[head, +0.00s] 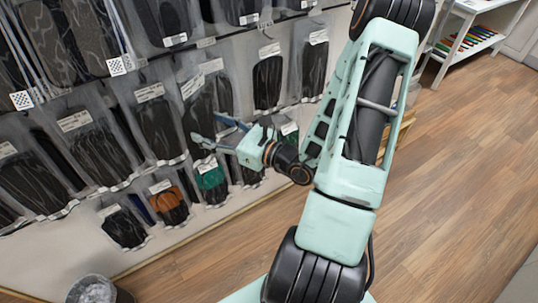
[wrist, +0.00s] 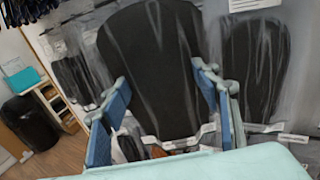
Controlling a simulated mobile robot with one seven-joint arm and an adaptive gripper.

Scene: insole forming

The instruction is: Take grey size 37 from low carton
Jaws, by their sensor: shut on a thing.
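My gripper (head: 213,133) is in front of a wall of hanging insole packs in the head view. In the wrist view, a dark grey-black insole pack (wrist: 155,65) in clear film stands between the two blue finger pads (wrist: 165,115), and my gripper is shut on it. White label strips (wrist: 180,142) show at its lower end. I cannot read a size on any label. I cannot identify the low carton in either view.
Rows of bagged insoles (head: 155,125) hang close behind and left of my gripper. Small packs (head: 168,203) hang lower down. A black bin (wrist: 30,122) shows in the wrist view. Wooden floor (head: 450,190) is free at right.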

